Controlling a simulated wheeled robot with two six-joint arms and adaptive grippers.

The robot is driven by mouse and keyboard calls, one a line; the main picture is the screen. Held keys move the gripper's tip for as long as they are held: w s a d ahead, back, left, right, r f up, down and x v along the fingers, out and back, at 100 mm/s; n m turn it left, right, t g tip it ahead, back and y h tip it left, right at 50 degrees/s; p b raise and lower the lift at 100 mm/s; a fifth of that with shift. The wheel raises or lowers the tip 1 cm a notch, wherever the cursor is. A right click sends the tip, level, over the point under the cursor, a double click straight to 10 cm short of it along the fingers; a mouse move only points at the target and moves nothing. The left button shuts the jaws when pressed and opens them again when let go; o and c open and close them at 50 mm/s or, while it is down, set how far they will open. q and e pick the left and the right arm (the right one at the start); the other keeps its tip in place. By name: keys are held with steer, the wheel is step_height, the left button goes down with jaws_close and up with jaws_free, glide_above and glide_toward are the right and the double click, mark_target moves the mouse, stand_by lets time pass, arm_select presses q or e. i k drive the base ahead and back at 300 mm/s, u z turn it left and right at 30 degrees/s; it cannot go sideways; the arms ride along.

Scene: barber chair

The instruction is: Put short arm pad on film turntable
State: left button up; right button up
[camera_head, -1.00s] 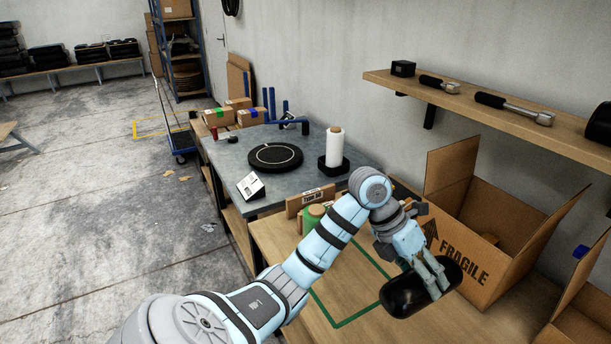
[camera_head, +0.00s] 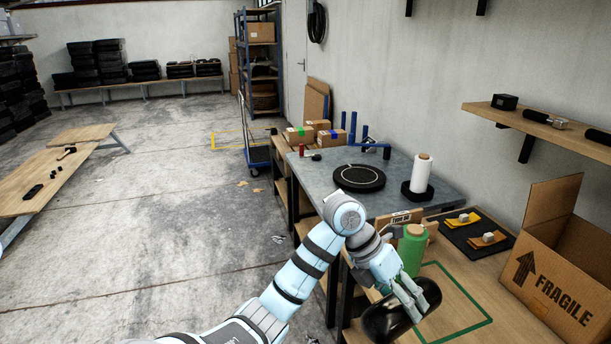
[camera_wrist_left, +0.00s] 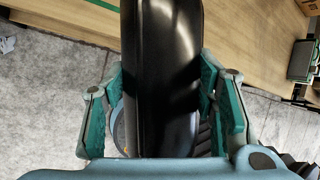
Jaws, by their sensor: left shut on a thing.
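The short arm pad (camera_head: 388,322), black and glossy with rounded ends, is in my left gripper (camera_head: 417,307) near the bottom of the head view. In the left wrist view the pad (camera_wrist_left: 165,80) stands between the two teal fingers (camera_wrist_left: 165,110), which close on its sides. The film turntable (camera_head: 359,178) is a round black disc with a pale ring, on the grey table at the back. Its top looks bare. The gripper and pad are in front of it and apart from it. My right gripper is not in view.
A white film roll (camera_head: 421,174) stands on a black base right of the turntable. A green roll (camera_head: 412,250) stands close behind my gripper. A cardboard box (camera_head: 555,265) is at the right. The grey table (camera_head: 325,185) has bare room around the turntable.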

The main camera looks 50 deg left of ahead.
mark_target(360, 174)
steer(key=u, duration=2.25)
steer(key=i, duration=2.85)
steer(key=z, duration=3)
steer(key=i, duration=0.5)
steer(key=z, duration=0.1)
